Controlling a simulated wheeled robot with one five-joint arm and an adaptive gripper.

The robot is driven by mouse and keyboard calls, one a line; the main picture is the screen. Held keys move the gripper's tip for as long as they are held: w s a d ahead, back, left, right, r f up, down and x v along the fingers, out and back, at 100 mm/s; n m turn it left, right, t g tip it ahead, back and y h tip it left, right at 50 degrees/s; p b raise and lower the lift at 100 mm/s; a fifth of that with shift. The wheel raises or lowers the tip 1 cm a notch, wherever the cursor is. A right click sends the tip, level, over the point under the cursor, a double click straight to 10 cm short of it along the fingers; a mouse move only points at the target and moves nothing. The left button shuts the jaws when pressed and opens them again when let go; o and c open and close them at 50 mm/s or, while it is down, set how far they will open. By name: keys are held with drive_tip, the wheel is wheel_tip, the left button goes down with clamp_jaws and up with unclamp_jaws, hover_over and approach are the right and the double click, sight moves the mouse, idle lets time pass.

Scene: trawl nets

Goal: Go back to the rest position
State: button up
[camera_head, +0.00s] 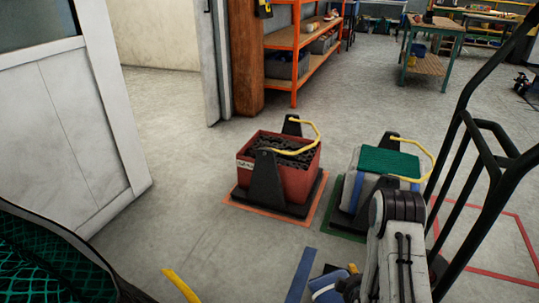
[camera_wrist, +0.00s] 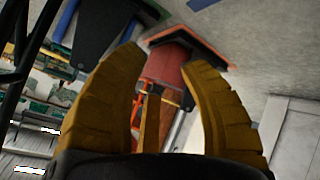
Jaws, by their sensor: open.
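My gripper (camera_wrist: 160,75) shows in the wrist view with its yellow-brown fingers spread apart and nothing between them. A red crate (camera_wrist: 172,68) lies in the background behind the finger gap, apart from the fingers. In the head view my arm reaches forward at the lower right, and the gripper itself is mostly hidden there. The red crate (camera_head: 270,178) of dark chain-like pieces, with a yellow handle, stands on a black base on an orange floor outline. A crate with a green top (camera_head: 388,162) and a yellow handle stands to its right on a green outline.
A black tubular frame (camera_head: 482,150) stands close on the right. A white door (camera_head: 65,120) is at the left, and green netting (camera_head: 45,262) fills the lower left corner. An orange shelf (camera_head: 300,55) and a green workbench (camera_head: 432,50) stand at the back. Floor left of the red crate is clear.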

drive_tip(key=s+a+r+m+g+y+p, duration=0.15)
drive_tip(key=r+p, duration=0.75)
drive_tip(key=r, duration=1)
drive_tip(key=s+a+r+m+g+p, duration=0.25)
drive_tip(key=r+p, duration=0.55)
drive_tip(key=r, duration=1)
drive_tip(key=s+a+r+m+g+p, duration=0.1)
drive_tip(key=s+a+r+p, duration=0.1)
drive_tip(key=s+r+p, duration=0.6)
drive_tip(key=s+a+r+m+g+p, duration=0.1)
drive_tip(key=s+a+r+p, duration=0.1)
drive_tip(key=s+r+p, duration=0.6)
drive_tip(key=s+r, duration=0.3)
drive_tip(key=r, duration=0.3)
drive_tip(key=s+r, duration=0.2)
drive_tip(key=r, duration=0.5)
drive_tip(key=shift+s+a+m+g+p, duration=0.15)
drive_tip(key=shift+s+m+g+p, duration=0.15)
drive_tip(key=shift+s+p, duration=0.1)
drive_tip(key=shift+y, duration=0.25)
